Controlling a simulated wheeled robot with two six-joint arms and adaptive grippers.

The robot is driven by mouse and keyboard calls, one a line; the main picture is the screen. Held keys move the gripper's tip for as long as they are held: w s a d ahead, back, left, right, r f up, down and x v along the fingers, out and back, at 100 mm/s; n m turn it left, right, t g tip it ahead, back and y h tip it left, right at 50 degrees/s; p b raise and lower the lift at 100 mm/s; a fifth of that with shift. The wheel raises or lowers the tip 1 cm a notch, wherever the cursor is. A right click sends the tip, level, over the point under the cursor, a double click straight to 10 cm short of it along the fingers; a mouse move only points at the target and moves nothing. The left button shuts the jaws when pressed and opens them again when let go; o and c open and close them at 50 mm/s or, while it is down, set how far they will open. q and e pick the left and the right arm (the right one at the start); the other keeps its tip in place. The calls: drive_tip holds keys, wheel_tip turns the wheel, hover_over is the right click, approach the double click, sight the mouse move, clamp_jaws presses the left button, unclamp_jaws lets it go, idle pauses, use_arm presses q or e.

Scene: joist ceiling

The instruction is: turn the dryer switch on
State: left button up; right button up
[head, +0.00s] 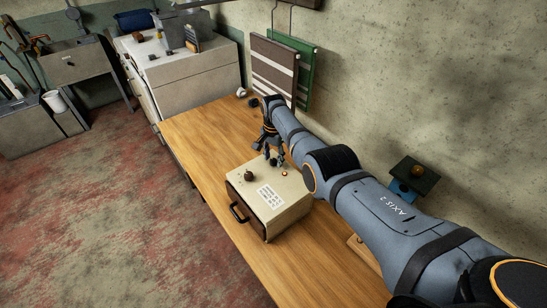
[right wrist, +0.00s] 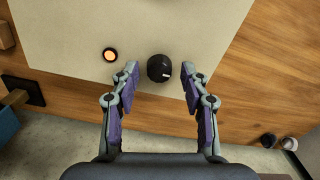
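The dryer (head: 243,191) is a cream box with a black front handle, standing on the wooden table. Its top carries a dark round knob (head: 249,176), a printed label (head: 270,196) and a lit orange lamp (head: 284,173). My right gripper (head: 273,158) points down over the top's back edge. In the right wrist view, a black rotary switch (right wrist: 160,68) with a pale mark lies between the open fingers of my right gripper (right wrist: 159,75), with a gap on both sides. The lamp (right wrist: 110,55) is left of it. My left gripper is not in view.
The wooden table (head: 205,130) has bare room left of the dryer. A dark block on a blue stand (head: 413,177) is by the wall, beyond my right arm. Striped and green towels (head: 274,66) hang behind. A grey cabinet (head: 195,80) stands past the table's far end.

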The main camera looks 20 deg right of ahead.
sight(274, 160)
wheel_tip(274, 160, up, 12)
idle(0.6)
idle(0.4)
